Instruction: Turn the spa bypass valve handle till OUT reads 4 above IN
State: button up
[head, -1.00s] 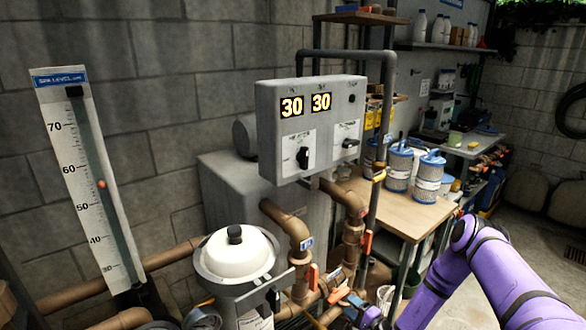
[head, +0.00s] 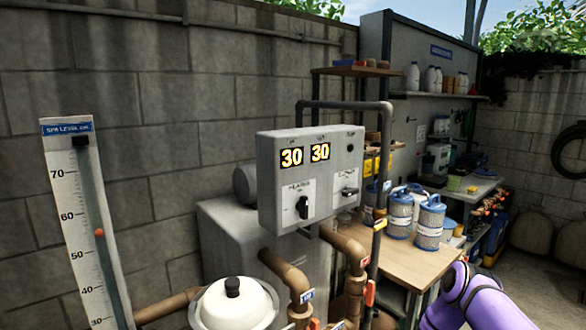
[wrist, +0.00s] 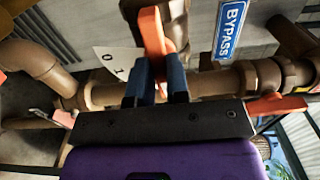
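The grey control box (head: 310,185) in the head view has two lit yellow displays, left (head: 292,157) and right (head: 320,151). Both read 30; their small labels are too blurred to read. In the wrist view an orange valve handle (wrist: 152,35) stands beside a blue BYPASS label (wrist: 231,28) and a white plate marked 0 and 1 (wrist: 112,62). The two blue fingers of my gripper (wrist: 158,80) sit on either side of the handle's near end, close against it. My gripper is below the head view.
Brown pipe (wrist: 220,80) runs across behind my fingers, with another orange handle (wrist: 278,105) at right. The spa level gauge (head: 85,225) stands left in the head view. A white-lidded pot (head: 233,303) and a wooden table (head: 395,262) with filter cartridges flank the pipes.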

grip_shut()
jog(key=m, duration=0.4)
jog(key=shift+m, duration=0.3)
jog(key=o, duration=0.8)
grip_release()
jog(key=shift+v, duration=3.55)
